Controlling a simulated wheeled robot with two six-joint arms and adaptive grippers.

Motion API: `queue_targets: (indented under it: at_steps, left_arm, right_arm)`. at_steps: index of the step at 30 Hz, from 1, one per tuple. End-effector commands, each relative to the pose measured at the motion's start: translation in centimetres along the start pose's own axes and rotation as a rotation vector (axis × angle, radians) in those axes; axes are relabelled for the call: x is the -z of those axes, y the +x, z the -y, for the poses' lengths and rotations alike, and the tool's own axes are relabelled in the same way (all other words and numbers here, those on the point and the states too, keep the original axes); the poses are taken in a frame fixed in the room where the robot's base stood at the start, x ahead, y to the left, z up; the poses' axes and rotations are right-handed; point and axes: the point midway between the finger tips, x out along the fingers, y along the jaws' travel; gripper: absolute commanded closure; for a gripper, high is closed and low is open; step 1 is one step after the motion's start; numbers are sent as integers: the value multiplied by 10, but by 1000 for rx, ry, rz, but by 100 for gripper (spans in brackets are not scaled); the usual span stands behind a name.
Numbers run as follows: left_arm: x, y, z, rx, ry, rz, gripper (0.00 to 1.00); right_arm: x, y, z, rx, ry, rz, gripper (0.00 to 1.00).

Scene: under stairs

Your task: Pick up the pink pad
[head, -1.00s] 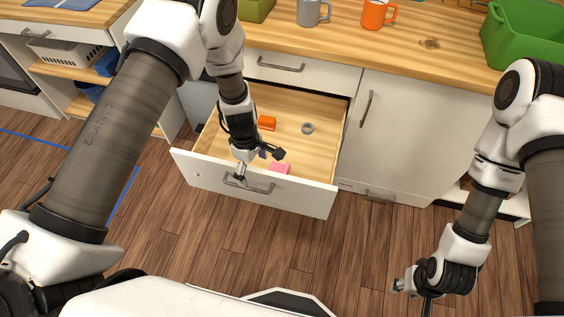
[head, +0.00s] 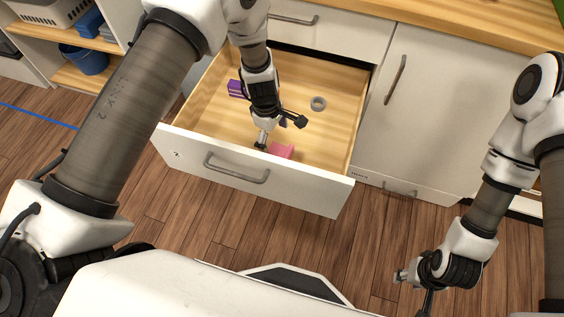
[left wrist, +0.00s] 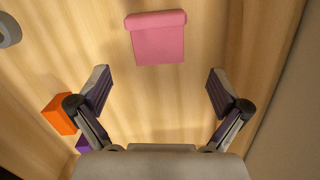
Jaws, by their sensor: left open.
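The pink pad (head: 281,151) lies in the open drawer, close to its front panel. In the left wrist view the pad (left wrist: 157,42) lies flat beyond my fingertips, near the top centre, with a thicker roll along its far edge. My left gripper (head: 281,133) points down into the drawer beside the pad. In the left wrist view it (left wrist: 158,90) is open, with nothing between its fingers. My right gripper (head: 413,288) hangs over the floor at the right, its fingers apart and empty.
The drawer front (head: 250,174) stands out from the cabinet. In the drawer are a grey ring (head: 318,103), a purple block (head: 237,89) and an orange block (left wrist: 60,115).

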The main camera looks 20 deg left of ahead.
Motion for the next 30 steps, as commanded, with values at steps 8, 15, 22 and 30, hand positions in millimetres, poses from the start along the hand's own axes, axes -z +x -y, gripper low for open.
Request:
queue_targets:
  at_steps: [8,15,22,30]
  left_arm:
    - [-1,35,-1,2,1,1,0]
    - [-2,75,-4,-1,0,1,0]
    - [-2,79,-4,-2,0,0,0]
    - [-2,79,-4,-1,0,0,54]
  right_arm:
    - [0,5,0,0,0,-1,60]
    - [0,9,0,0,0,-1,60]
    - [0,9,0,0,0,-1,60]
    - [0,9,0,0,0,-1,60]
